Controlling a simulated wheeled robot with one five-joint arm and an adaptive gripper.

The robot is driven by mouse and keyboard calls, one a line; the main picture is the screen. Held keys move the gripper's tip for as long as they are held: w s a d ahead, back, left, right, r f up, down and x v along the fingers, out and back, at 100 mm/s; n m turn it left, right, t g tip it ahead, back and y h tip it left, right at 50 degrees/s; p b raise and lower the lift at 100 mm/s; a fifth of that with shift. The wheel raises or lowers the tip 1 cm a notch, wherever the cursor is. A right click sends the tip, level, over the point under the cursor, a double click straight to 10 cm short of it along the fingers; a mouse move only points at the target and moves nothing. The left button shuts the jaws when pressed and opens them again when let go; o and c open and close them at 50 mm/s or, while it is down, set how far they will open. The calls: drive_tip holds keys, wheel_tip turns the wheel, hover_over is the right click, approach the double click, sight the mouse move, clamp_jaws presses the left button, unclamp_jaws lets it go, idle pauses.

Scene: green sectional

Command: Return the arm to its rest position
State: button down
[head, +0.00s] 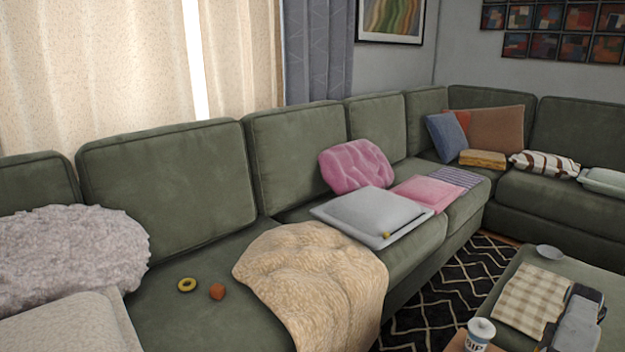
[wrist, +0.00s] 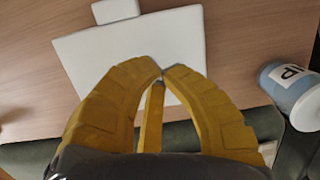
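My gripper (wrist: 162,73) shows in the wrist view as thick, ribbed yellow fingers. The two outer fingertips meet or nearly meet, and a narrow yellow bar stands between them, likely a further finger. I see no object held. The gripper is over a wooden surface (wrist: 35,75) with a flat white object (wrist: 130,50) beyond the fingers. My arm and gripper do not show in the head view.
A white and blue cup (wrist: 290,90) stands right of my gripper; a similar cup (head: 481,330) shows in the head view. The green sectional (head: 165,180) holds cushions and a beige blanket (head: 315,280). An ottoman (head: 500,305) is at lower right. Patterned rug (head: 425,325) lies between.

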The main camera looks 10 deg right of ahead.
drive_tip(key=w+a+r+n+p, duration=0.1)
drive_tip(key=w+a+r+p, duration=0.15)
drive_tip(key=r, duration=0.45)
drive_tip(key=w+a+r+n+h+p, duration=0.1)
drive_tip(key=w+a+r+p, duration=0.1)
drive_tip(key=w+a+r, duration=0.35)
drive_tip(key=w+a+r+n+p, duration=0.1)
drive_tip(key=a+r+p, duration=0.1)
drive_tip(key=r, duration=0.7)
drive_tip(key=w+a+r+n+t+h+p, duration=0.15)
drive_tip(key=a+r+p, duration=0.35)
drive_tip(key=a+r, duration=0.85)
drive_tip(key=s+a+r+n+t+p, duration=0.25)
drive_tip(key=s+a+r+p, duration=0.5)
drive_tip(key=a+r, duration=0.6)
drive_tip(key=s+a+n+p, duration=0.4)
drive_tip(key=s+a, duration=0.7)
drive_tip(key=s, duration=0.4)
drive_tip(key=shift+r+y+p, duration=0.45)
drive_tip(key=shift+p, duration=0.45)
